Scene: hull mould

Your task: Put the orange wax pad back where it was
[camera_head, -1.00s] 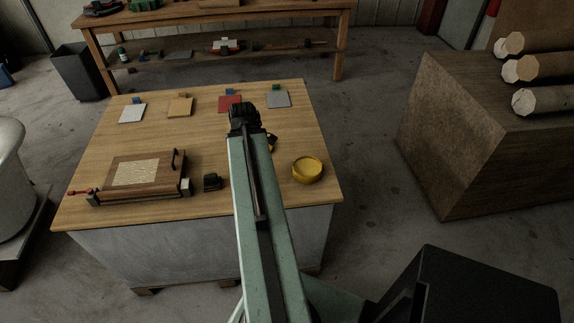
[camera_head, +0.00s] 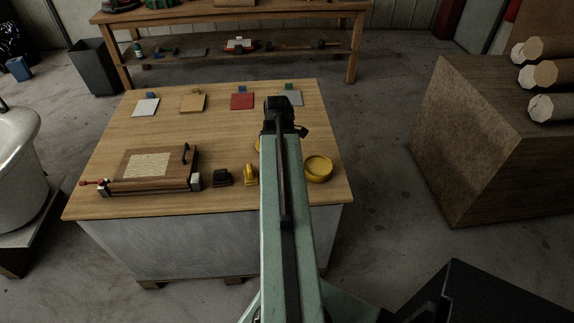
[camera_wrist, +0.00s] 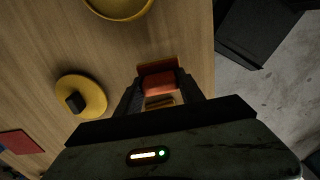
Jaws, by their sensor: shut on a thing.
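The orange wax pad (camera_wrist: 160,82) shows in the wrist view as a small orange-red block between the fingers. My gripper (camera_wrist: 159,92) is shut on it, above the wooden bench top. In the head view my gripper (camera_head: 282,112) is over the right part of the workbench (camera_head: 215,125), and the pad is hidden behind my arm. A row of flat squares lies along the back: white (camera_head: 146,107), tan (camera_head: 192,103), red (camera_head: 242,101) and grey (camera_head: 292,98). Small blue or green blocks stand behind them. I cannot tell which spot was the pad's.
A yellow bowl (camera_head: 318,169) stands at the bench's right. A yellow disc with a black knob (camera_wrist: 80,97) lies near it. A yellow tool (camera_head: 251,175), a black object (camera_head: 222,177) and a wooden frame press (camera_head: 150,168) are at the front. The bench middle is clear.

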